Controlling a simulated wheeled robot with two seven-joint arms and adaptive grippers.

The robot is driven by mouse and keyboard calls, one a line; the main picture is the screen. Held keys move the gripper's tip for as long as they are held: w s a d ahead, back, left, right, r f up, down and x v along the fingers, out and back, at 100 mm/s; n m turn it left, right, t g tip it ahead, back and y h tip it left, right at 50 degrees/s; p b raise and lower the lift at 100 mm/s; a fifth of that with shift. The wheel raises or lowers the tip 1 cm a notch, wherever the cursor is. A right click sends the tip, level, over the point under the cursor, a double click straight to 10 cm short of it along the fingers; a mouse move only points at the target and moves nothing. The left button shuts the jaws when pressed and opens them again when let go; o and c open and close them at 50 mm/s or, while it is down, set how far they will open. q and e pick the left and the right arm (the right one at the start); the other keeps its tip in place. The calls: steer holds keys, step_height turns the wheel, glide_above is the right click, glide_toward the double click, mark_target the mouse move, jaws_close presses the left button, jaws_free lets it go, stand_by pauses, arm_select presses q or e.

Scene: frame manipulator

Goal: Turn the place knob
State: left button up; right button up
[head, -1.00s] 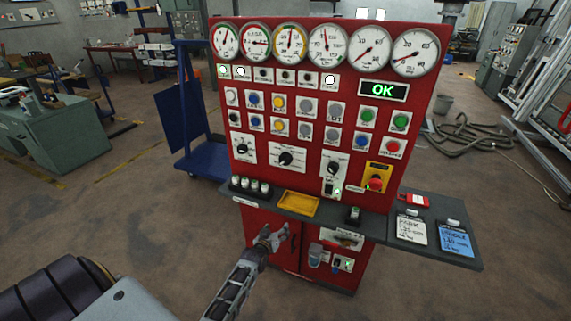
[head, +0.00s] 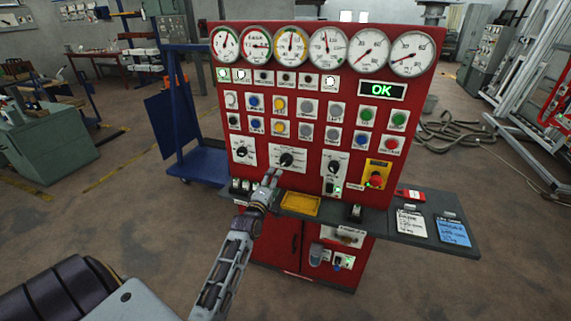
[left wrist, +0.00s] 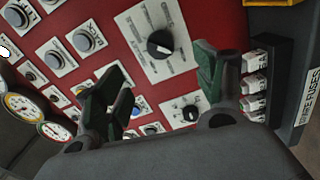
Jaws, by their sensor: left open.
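The red control panel (head: 315,130) carries three black rotary knobs on white plates: a left knob (head: 242,151), a larger middle knob (head: 286,160) and a right knob (head: 334,168). I cannot read which one is labelled place. My left gripper (head: 272,176) is just below and left of the middle knob, apart from it. In the left wrist view, my open, empty left gripper (left wrist: 160,65) has dark green finger pads spread apart. The middle knob (left wrist: 160,43) shows beyond the fingertips, and the left knob (left wrist: 190,113) shows between the fingers. My right gripper is out of view.
A shelf (head: 425,243) juts from the panel, with a yellow tray (head: 300,204), a row of fuses (left wrist: 254,85) and a blue card (head: 453,233). A red emergency button (head: 376,180) sits right of the knobs. Gauges (head: 328,47) line the top.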

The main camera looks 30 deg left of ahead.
mark_target(284, 163)
arm_select(q)
steer(key=shift+n, duration=0.8)
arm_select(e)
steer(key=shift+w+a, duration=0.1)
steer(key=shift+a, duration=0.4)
arm_select(q)
steer(key=shift+w+a, duration=0.1)
steer(key=shift+w, duration=0.05)
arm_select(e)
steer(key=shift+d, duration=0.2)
arm_select(q)
steer(key=shift+x, duration=3.6)
steer(key=shift+p+x, duration=0.3)
steer(key=shift+x, duration=2.8)
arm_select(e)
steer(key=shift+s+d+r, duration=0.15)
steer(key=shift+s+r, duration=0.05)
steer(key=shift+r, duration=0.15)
arm_select(q)
steer(key=shift+c, duration=0.3)
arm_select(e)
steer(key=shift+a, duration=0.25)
